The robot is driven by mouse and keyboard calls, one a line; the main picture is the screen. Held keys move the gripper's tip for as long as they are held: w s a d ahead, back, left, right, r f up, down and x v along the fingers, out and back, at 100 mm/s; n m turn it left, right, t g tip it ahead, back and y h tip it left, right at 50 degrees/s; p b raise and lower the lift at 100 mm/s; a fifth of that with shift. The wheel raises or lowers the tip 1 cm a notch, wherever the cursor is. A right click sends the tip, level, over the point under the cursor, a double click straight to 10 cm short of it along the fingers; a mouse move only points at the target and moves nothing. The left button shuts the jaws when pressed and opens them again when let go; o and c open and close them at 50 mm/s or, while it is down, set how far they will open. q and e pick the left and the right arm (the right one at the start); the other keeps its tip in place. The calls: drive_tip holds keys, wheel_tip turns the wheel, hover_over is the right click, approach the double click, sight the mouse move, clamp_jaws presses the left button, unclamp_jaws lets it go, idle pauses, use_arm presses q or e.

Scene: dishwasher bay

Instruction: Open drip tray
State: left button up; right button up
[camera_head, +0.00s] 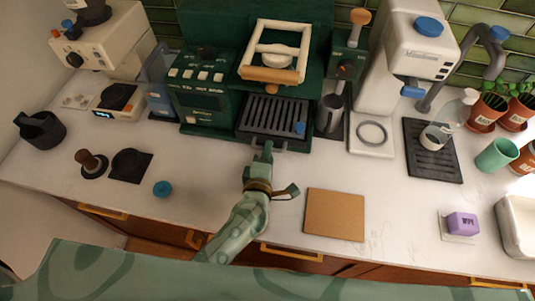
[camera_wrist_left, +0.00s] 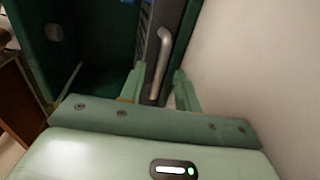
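The drip tray (camera_head: 272,116) is a dark slatted grille low in the dark green coffee machine, with a small blue item (camera_head: 299,128) on its right front. In the left wrist view, its front carries a grey bar handle (camera_wrist_left: 163,50). My left gripper (camera_head: 265,150) is at the tray's front edge. In the wrist view, the left gripper's two green fingers (camera_wrist_left: 158,82) stand apart, one on each side of the handle's near end. A gap shows between fingers and handle. The tray appears pushed in. My right gripper is not in view.
A brown mat (camera_head: 335,214) lies right of my left arm. A blue puck (camera_head: 162,188), a tamper (camera_head: 92,163) and a dark mat (camera_head: 130,166) lie to the left. A metal pitcher (camera_head: 330,114) stands right of the tray. The counter before the tray is mostly clear.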

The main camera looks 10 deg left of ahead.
use_arm(q)
clamp_jaws()
drive_tip(key=v, duration=0.4)
drive_tip(key=f+p+v, duration=0.1)
drive_tip(key=v, duration=0.3)
drive_tip(key=f+p+v, duration=0.1)
drive_tip(key=v, duration=0.3)
drive_tip(key=shift+s+f, duration=0.25)
drive_tip(key=shift+s, duration=0.05)
unclamp_jaws()
drive_tip(key=shift+w, duration=0.1)
drive_tip(key=shift+r, duration=0.1)
